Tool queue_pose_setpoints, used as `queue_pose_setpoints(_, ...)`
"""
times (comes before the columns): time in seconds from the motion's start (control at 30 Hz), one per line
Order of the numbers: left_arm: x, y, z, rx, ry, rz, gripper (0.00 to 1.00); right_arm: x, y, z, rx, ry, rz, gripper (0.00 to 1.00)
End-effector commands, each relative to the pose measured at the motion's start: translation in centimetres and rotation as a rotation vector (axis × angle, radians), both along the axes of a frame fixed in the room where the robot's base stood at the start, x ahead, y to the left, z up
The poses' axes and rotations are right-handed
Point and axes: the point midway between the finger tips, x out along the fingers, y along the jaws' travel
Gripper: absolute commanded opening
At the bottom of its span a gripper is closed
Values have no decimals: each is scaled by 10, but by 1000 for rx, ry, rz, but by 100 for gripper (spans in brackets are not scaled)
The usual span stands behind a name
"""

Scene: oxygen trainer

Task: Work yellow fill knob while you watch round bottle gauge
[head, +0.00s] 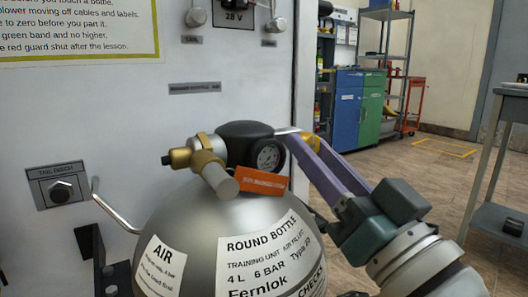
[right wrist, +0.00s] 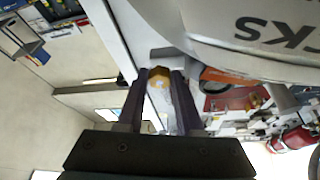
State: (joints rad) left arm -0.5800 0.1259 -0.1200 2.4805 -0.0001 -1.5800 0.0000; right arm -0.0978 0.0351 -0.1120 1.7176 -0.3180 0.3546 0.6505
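The silver round bottle (head: 200,222) stands in front of the panel, its neck topped by a dark valve head. The round bottle gauge (head: 268,156) faces me there; its needle is too small to read. The yellow fill knob (head: 293,141) is right of the gauge, partly hidden by my right gripper (head: 300,143). In the right wrist view the knob (right wrist: 160,72) fills the gap between the purple fingertips, which look shut on it from both sides. My left gripper is not in view.
A brass fitting with a grey knob (head: 220,180) and an orange tag (head: 262,181) are on the bottle's neck. A bent metal handle (head: 112,207) is at left. A grey table (head: 500,218) stands at right, with open floor before the cabinets.

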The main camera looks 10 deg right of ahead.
Motion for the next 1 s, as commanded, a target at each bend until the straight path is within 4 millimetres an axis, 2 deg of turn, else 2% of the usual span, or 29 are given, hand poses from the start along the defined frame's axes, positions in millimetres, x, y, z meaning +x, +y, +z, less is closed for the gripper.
queue_pose_setpoints(0.03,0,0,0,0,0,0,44,0,0,0,0,0,0,13)
queue_pose_setpoints(0.17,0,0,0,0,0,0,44,0,0,0,0,0,0,0)
queue_pose_setpoints(0.63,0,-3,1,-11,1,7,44,0,0,0,-37,-12,0,0)
queue_pose_setpoints(1.0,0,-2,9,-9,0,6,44,1,-3,1,-275,-98,1,0)
